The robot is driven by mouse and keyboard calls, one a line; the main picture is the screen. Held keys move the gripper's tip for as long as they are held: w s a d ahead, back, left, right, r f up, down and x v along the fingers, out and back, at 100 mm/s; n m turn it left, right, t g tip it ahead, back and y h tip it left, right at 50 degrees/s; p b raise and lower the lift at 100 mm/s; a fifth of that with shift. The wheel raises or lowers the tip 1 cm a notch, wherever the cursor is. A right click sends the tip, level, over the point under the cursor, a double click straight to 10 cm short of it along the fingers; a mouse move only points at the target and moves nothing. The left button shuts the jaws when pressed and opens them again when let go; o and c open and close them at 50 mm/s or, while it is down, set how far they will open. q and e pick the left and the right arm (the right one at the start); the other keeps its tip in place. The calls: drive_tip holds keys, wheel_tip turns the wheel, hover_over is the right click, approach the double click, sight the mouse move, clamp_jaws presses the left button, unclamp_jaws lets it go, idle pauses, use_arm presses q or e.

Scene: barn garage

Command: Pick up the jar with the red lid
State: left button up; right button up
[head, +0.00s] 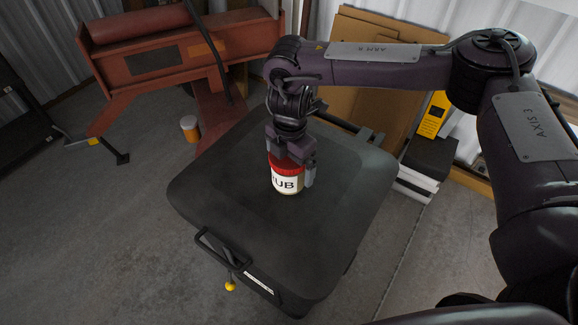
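A jar with a red lid (287,181) and a white label with dark letters stands upright on the dark lid of a large box (230,185). My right gripper (291,176) comes down over the jar from above, with a finger on its right side and the other near its left rear. The upper part of the red lid is partly hidden by the gripper. I cannot tell whether the fingers touch the jar. My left gripper is not in view.
Cardboard (350,90) leans behind the box. The box top around the jar is clear.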

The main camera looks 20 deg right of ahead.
drive_tip(key=shift+f, duration=0.15)
drive_tip(key=c, duration=1.1)
